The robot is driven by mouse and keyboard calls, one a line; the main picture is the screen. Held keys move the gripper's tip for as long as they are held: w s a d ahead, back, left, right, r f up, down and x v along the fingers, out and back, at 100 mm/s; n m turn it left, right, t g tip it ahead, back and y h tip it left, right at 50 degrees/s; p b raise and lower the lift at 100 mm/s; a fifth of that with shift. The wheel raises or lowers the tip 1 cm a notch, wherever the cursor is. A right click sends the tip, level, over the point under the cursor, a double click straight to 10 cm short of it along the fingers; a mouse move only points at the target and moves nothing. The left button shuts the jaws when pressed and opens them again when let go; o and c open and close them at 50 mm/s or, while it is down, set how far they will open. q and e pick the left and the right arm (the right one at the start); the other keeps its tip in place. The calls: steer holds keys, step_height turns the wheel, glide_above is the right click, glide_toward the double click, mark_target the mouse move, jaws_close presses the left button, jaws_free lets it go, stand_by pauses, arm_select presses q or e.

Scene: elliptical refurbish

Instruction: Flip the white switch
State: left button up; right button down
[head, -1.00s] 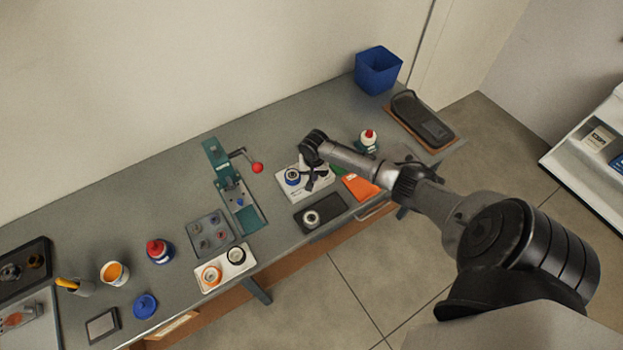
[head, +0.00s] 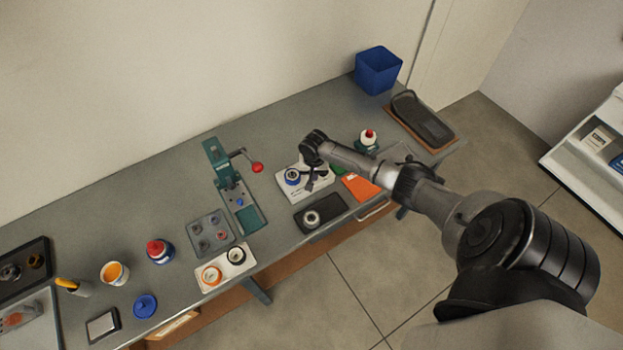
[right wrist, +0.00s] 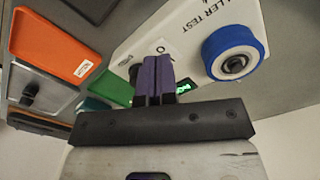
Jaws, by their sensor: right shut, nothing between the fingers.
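The white roller test box (head: 318,190) sits on the grey bench under my right gripper (head: 311,180). In the right wrist view the box (right wrist: 188,35) carries a blue-rimmed roller (right wrist: 234,54), printed text and a small lit green display (right wrist: 185,89). My right gripper (right wrist: 155,62) is shut and empty, its fingertips at the box face beside a printed "0" mark. I cannot make out the white switch; the fingers may hide it. Whether they touch the box is unclear. My left gripper is not in view.
An orange tray (head: 361,188) and a black tray with a roller (head: 322,213) lie near the box. A green press with a red-knobbed lever (head: 256,168) stands to its left. A white bottle with a red cap (head: 368,139) stands behind my right arm.

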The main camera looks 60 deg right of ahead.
steer(key=shift+f, duration=0.4)
stand_by(0.3)
steer(key=shift+f+b, duration=0.45)
steer(key=shift+f, duration=0.45)
steer(key=shift+r, duration=0.1)
stand_by(0.4)
step_height(320, 180, up, 4)
steer(key=p, duration=0.4)
steer(key=shift+p, duration=0.3)
step_height(320, 180, up, 2)
steer(key=shift+r+p, duration=0.15)
steer(key=shift+p, duration=1.1)
steer(key=shift+r+p, duration=0.3)
steer(key=shift+p, duration=0.1)
